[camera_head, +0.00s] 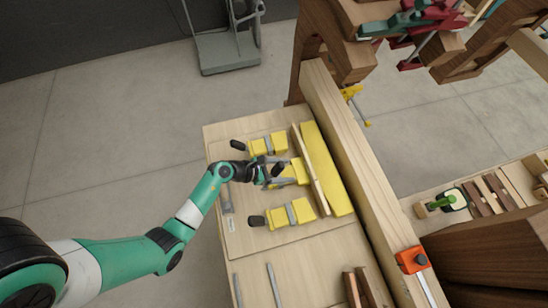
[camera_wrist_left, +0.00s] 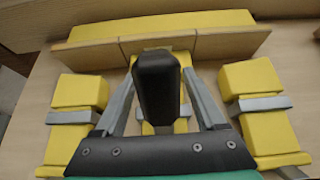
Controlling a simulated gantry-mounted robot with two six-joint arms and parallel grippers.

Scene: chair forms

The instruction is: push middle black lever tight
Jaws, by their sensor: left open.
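The middle black lever (camera_wrist_left: 158,88) stands raised toward the camera in the left wrist view, on the middle yellow clamp (camera_head: 299,171). My left gripper (camera_wrist_left: 160,76) is open, with one grey finger on each side of the lever; I cannot tell whether either finger touches it. In the head view my left gripper (camera_head: 284,170) is over the middle clamp and partly hides it. The upper black lever (camera_head: 237,143) and lower black lever (camera_head: 257,221) lie toward the left, away from the wooden strip. My right gripper is not in view.
Yellow clamps stand on both sides, the upper (camera_head: 262,145) and lower (camera_head: 283,215). A thin wooden strip (camera_head: 309,168) and a long yellow block (camera_head: 327,168) lie right of the clamps, against a wooden beam (camera_head: 349,150). An orange clamp (camera_head: 412,260) sits at lower right.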

